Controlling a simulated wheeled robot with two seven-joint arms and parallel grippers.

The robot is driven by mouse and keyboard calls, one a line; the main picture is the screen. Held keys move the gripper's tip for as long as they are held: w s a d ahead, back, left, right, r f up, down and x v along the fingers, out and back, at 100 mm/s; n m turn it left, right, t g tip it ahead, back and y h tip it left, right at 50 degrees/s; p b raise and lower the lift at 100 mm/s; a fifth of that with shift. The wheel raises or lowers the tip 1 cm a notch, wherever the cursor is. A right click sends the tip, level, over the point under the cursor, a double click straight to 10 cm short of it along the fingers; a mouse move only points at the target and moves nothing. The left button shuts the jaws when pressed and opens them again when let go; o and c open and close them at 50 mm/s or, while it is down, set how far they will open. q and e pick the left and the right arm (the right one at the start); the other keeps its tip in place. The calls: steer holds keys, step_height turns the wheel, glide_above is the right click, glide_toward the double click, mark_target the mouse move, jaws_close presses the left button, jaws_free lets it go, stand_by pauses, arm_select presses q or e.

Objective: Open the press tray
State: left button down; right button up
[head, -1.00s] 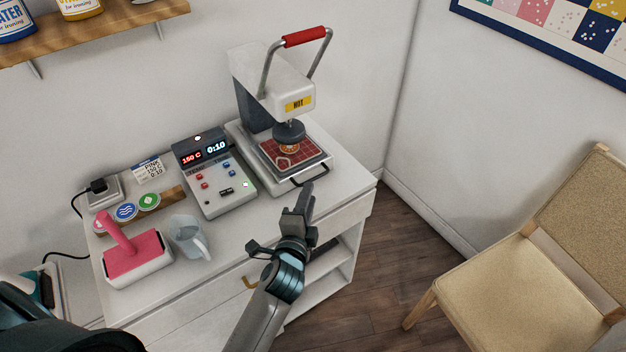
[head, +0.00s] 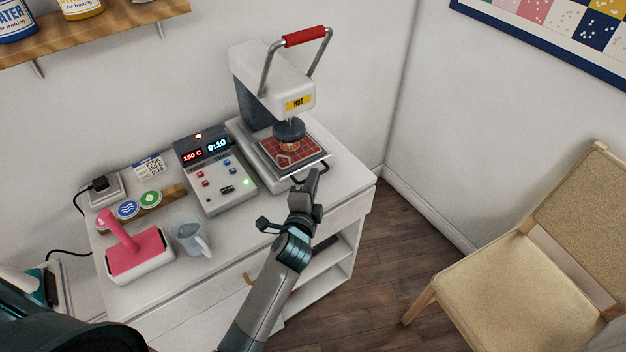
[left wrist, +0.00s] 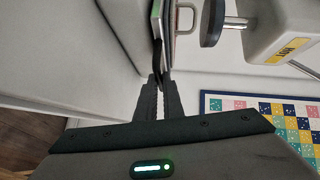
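The heat press (head: 270,85) stands at the back right of the white cabinet top, its red lever (head: 304,37) raised. Its press tray (head: 275,171) lies under the dark round press head (head: 289,131) and carries a red gridded surface with a pale outline on it. The dark tray handle (head: 325,175) sticks out at the front. My left gripper (head: 314,181) is at this handle. In the left wrist view, its fingertips (left wrist: 160,78) are close together with the dark handle (left wrist: 158,55) between them. My right gripper is not in view.
A control box (head: 214,174) showing 150 C and 0:10 stands left of the press. A chair (head: 520,270) is at right. Floor before the cabinet's right end is free.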

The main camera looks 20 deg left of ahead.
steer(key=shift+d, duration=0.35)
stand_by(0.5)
arm_select(q)
steer(key=shift+f, duration=0.1)
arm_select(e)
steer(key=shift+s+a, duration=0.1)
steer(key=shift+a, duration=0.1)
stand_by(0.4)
arm_select(q)
steer(key=shift+s+d, duration=0.1)
